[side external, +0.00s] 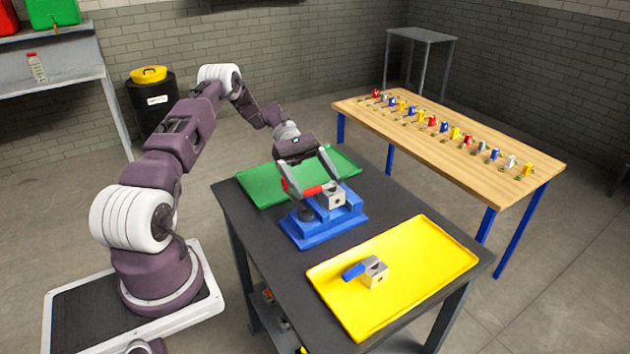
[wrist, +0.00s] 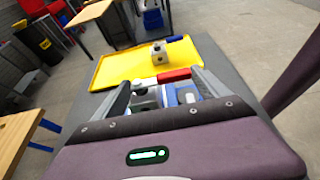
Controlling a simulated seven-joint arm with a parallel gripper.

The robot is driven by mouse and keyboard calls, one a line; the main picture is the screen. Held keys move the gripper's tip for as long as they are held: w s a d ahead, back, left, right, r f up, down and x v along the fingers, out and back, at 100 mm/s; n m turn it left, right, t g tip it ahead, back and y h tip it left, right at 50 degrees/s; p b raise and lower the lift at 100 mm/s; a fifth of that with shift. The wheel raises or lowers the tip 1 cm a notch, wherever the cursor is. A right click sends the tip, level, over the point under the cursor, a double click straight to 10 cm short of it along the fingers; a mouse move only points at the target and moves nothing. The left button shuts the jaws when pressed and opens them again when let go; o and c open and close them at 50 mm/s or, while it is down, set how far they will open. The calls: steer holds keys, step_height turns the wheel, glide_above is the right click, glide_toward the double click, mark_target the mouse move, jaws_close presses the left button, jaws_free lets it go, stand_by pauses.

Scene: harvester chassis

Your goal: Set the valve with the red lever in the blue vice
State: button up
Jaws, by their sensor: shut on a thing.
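The valve with the red lever has a grey block body (side external: 335,199) and a red lever (side external: 311,191) pointing left in the side view. My gripper (side external: 313,186) is shut on this valve, at the blue vice (side external: 318,228). The valve is at the top of the vice, by its jaws; I cannot tell whether it is fully seated or just above. In the wrist view the grey body (wrist: 145,99) and red lever (wrist: 174,75) show between my fingers, with part of the blue vice (wrist: 183,95) beside them. The fingers hide some of the valve.
A yellow tray (side external: 430,245) at the front of the dark table holds a valve with a blue lever (side external: 374,271). A green tray (side external: 262,188) lies behind the vice. A wooden table (side external: 500,165) carries a row of several small coloured valves.

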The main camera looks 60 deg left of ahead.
stand_by(0.4)
steer(key=shift+f, duration=0.7)
steer(key=o, duration=1.8)
steer(key=v, duration=0.7)
